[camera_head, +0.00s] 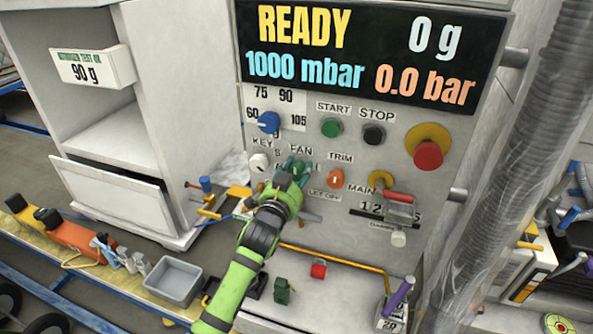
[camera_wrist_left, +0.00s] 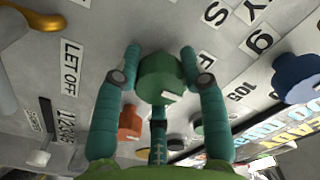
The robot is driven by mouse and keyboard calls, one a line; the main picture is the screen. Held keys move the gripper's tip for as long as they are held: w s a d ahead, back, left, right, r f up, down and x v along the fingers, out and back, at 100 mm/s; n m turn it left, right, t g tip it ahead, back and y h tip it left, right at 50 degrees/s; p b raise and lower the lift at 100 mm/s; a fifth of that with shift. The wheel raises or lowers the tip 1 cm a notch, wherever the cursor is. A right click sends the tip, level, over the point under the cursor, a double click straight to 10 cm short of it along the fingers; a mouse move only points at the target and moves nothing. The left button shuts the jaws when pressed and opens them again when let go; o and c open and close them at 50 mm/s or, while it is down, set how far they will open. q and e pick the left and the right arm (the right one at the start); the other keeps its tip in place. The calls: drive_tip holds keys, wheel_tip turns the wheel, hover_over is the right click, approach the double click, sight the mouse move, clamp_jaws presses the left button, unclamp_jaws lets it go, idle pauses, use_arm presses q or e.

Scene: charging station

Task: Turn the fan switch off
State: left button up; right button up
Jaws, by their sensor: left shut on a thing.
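The fan switch is a green rotary knob, seen in the left wrist view (camera_wrist_left: 162,76) on the grey panel. It sits under the FAN label in the head view, where my left gripper (camera_head: 298,168) mostly hides it. In the left wrist view my left gripper (camera_wrist_left: 160,72) has its teal fingers on both sides of the knob and is shut on it. A small pale mark shows on the knob's side; which setting it points at I cannot tell. My right gripper is in neither view.
Close by are the white key knob (camera_head: 259,162), blue dial (camera_head: 268,122), orange trim knob (camera_head: 335,178), green START button (camera_head: 331,128) and black STOP button (camera_head: 374,135). A red emergency button (camera_head: 428,154) and a red-handled main lever (camera_head: 400,197) stick out further right.

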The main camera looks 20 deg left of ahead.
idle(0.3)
use_arm(q)
drive_tip(key=o, duration=1.2)
drive_tip(key=shift+c, duration=0.2)
drive_tip(key=s, duration=1.2)
drive_tip(key=shift+a, duration=0.2)
